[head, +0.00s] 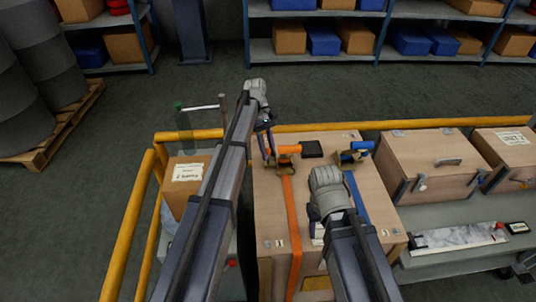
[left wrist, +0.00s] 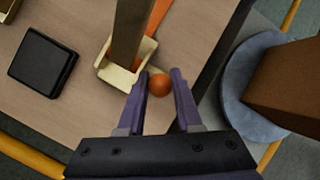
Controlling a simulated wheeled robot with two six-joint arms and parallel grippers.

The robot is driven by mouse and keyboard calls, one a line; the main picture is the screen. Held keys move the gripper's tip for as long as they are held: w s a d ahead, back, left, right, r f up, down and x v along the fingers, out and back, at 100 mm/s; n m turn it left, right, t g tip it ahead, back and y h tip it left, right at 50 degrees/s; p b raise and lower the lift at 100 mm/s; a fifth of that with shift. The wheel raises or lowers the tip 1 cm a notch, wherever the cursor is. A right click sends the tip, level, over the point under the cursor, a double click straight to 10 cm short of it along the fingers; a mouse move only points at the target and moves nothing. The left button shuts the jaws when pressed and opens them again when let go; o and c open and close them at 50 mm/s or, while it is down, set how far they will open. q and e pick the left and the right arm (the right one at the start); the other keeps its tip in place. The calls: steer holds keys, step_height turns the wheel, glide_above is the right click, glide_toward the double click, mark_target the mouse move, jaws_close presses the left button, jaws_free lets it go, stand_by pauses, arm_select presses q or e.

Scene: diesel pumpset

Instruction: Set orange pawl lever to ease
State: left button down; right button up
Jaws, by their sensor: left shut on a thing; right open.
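The orange pawl lever (head: 288,149) lies on a brass-coloured ratchet buckle (head: 284,161) at the far side of the wooden crate (head: 270,205). In the left wrist view its round orange end (left wrist: 159,85) shows between the two fingers, beside the cream buckle frame (left wrist: 117,78). My left gripper (head: 268,143) is shut on that end; its purple fingers (left wrist: 160,88) flank it. An orange strap (head: 291,225) runs from the buckle toward me. My right gripper (head: 317,228) is open over the crate, its fingers mostly hidden by its own wrist.
A second buckle with a blue lever (head: 360,146) and a black box (head: 312,148) sit on the crate's far side. A yellow rail (head: 330,126) runs behind. Closed wooden cases (head: 437,160) stand to the right; a cardboard box (head: 188,190) stands left.

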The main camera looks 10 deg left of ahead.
arm_select(q)
steer(key=shift+w, duration=0.1)
arm_select(e)
steer(key=shift+f, duration=0.15)
arm_select(q)
steer(key=c, duration=0.6)
jaws_free()
steer(key=shift+r, duration=0.1)
steer(key=p+v, duration=0.6)
steer(key=v, duration=0.1)
steer(key=shift+w+a+r+p, duration=0.15)
steer(key=shift+w+r+p, duration=0.1)
steer(key=shift+p, duration=0.15)
arm_select(e)
step_height(320, 180, up, 7)
